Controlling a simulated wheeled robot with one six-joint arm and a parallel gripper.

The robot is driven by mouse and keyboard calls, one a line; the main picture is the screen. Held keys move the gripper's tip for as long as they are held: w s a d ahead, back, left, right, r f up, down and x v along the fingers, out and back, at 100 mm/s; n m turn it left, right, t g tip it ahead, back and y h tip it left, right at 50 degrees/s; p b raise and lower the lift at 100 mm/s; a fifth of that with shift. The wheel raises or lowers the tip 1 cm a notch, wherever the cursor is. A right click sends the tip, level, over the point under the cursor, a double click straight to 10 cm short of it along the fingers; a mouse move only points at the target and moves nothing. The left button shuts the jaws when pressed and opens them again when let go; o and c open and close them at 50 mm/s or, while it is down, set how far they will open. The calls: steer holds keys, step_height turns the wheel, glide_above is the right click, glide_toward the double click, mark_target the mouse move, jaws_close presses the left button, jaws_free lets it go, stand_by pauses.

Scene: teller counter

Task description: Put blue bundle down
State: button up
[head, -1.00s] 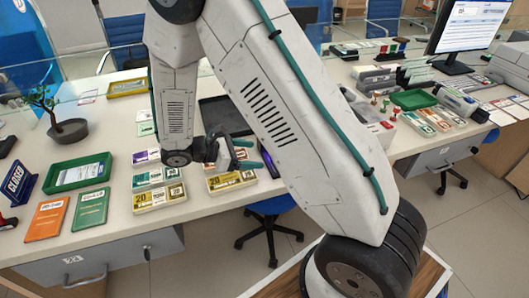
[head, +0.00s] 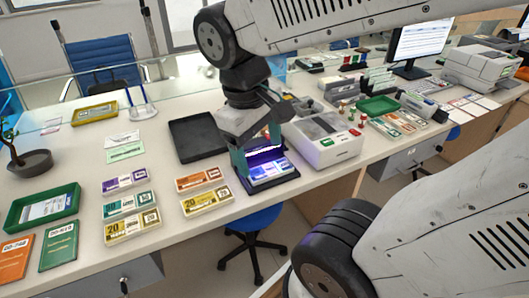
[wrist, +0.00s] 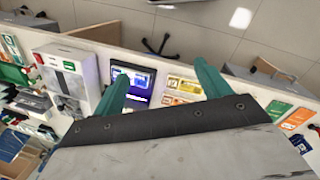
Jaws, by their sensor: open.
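The blue bundle (head: 269,172) lies flat on the base of a small dark device (head: 291,178) with a violet glow. It also shows in the wrist view (wrist: 137,77), partly in shadow. My gripper (head: 257,149) is open, pointing down just above and behind the bundle, with its teal fingers apart. In the wrist view my gripper (wrist: 163,86) has one finger near the device and the other near the orange and yellow bundles. No bundle is held between the fingers. The device's upper part is partly hidden by my gripper.
Orange (head: 198,178) and yellow (head: 207,201) bundles lie left of the device. Further left are purple, green and yellow bundles. A white counting machine (head: 323,139) stands close on the right. A black tray (head: 196,139) lies behind on the left.

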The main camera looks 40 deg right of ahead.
steer(key=shift+s+a+r+m+t+y, duration=0.25)
steer(key=shift+s+a+t, duration=0.1)
steer(key=shift+s, duration=0.2)
steer(key=shift+s+a+r+m+t+y, duration=0.2)
steer(key=shift+s+a+m+t+y, duration=0.15)
steer(key=shift+s, duration=0.25)
steer(key=shift+s+a+r+m+t+y, duration=0.25)
steer(key=shift+s+t, duration=0.15)
steer(key=shift+s, duration=0.15)
stand_by(2.0)
